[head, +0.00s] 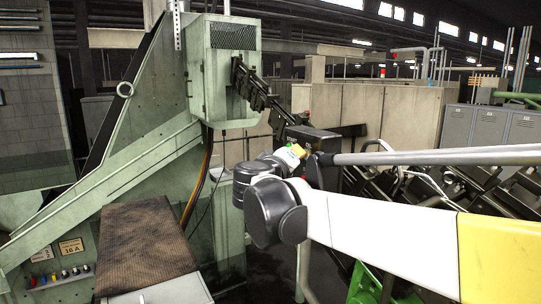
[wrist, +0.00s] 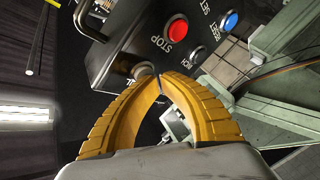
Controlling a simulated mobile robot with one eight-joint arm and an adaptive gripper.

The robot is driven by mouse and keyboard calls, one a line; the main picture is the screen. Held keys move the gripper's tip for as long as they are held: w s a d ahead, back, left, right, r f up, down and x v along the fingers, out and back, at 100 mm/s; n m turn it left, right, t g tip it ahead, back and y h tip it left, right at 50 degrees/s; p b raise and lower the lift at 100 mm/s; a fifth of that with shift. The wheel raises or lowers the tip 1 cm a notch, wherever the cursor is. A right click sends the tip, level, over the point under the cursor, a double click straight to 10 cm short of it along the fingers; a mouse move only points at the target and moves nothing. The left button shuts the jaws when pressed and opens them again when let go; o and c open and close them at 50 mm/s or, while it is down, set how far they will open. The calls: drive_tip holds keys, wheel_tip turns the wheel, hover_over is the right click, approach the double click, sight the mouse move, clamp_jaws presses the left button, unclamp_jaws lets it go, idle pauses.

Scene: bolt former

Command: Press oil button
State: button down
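In the wrist view a dark control box (wrist: 130,40) carries a red STOP button (wrist: 178,29), a blue button (wrist: 230,20) and a small dark button or knob (wrist: 198,55). Another round, pale-rimmed control (wrist: 143,70) lies right by the left fingertip and is partly covered. I can read no oil label. My gripper (wrist: 160,80) has its yellow fingers bowed, with the tips together and nothing seen between them. The tips are at the lower edge of the box face; I cannot tell whether they touch it. In the head view the box (head: 312,138) is beyond my arm, its button face unseen.
A green machine frame (head: 150,150) with a brown-topped step (head: 145,240) stands at the left. A row of small coloured controls (head: 60,275) is at lower left. A long grey bar (head: 430,156) and dark machinery (head: 450,195) lie at the right, close to my arm.

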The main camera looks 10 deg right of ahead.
drive_tip(key=shift+w+d, duration=0.1)
drive_tip(key=shift+d, duration=0.2)
drive_tip(key=shift+a, duration=0.1)
idle(0.5)
drive_tip(key=shift+s+a, duration=0.3)
drive_tip(key=shift+a, duration=0.45)
drive_tip(key=shift+s+a, duration=0.25)
drive_tip(key=shift+a, duration=0.55)
drive_tip(key=shift+s+a, duration=0.25)
drive_tip(key=shift+a, duration=0.5)
drive_tip(key=shift+s+a, duration=0.25)
drive_tip(key=shift+a, duration=0.55)
